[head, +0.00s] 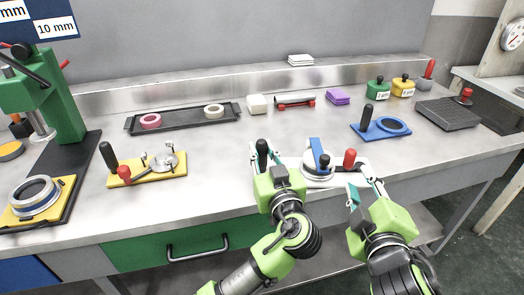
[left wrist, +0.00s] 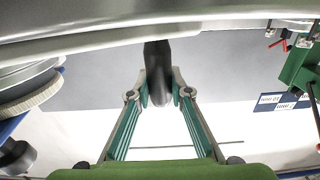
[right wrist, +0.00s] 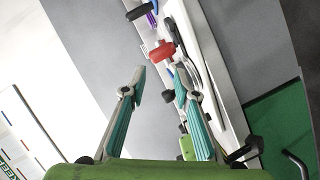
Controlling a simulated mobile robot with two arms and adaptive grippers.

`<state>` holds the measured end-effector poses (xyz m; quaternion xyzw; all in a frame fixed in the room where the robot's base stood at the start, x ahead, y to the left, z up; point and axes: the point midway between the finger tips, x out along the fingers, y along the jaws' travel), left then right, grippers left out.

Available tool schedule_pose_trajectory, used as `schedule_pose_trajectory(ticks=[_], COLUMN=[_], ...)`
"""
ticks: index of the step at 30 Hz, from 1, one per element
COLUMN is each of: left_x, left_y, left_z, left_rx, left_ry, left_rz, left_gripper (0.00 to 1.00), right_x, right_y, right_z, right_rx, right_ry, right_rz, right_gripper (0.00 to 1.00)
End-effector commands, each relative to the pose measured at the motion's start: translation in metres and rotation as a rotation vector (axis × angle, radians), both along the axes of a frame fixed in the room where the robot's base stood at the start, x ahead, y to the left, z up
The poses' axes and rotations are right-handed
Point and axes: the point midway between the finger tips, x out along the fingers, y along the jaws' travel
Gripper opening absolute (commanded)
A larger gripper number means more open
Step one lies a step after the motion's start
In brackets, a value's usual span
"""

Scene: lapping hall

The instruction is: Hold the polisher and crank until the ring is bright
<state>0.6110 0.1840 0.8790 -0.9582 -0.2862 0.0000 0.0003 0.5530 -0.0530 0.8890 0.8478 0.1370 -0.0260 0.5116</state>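The polisher in front of me has a round pale plate (head: 313,180) with a blue bar (head: 316,152) and black knob (head: 324,161) above it. Its crank has a red knob (head: 349,158) on the right. A black upright handle (head: 262,149) stands at its left, and my left gripper (head: 266,158) is around it. In the left wrist view the fingers press both sides of the handle (left wrist: 158,75). My right gripper (head: 368,184) is open and empty, just short of the red knob, which also shows in the right wrist view (right wrist: 162,50). The ring's finish cannot be made out.
A yellow-based crank device (head: 150,172) and a green press (head: 60,100) stand to the left. A black tray (head: 182,121) with two rings lies behind. A blue-based tool (head: 368,132) and a dark grid plate (head: 445,113) lie to the right.

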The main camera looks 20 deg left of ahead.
Motion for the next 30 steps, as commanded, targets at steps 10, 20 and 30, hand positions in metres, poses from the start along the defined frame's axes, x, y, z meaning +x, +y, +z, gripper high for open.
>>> schedule_pose_trajectory(ticks=[10, 20, 30], left_x=[0.000, 0.000, 0.000], left_y=[0.000, 0.000, 0.000], left_z=[0.000, -0.001, -0.001], left_rx=[-0.001, -0.001, -0.001], left_ry=[0.001, 0.002, 0.002], left_rz=[0.000, 0.000, 0.000], left_gripper=[0.00, 0.00, 0.00], right_x=[0.010, 0.038, 0.052], right_y=[0.004, 0.008, -0.014], right_z=[-0.001, -0.006, -0.012], right_rx=[-0.203, -0.934, -1.598], right_ry=[-0.085, -0.445, -0.850], right_rz=[0.083, 0.343, 0.480], right_gripper=[0.38, 0.38, 0.38])
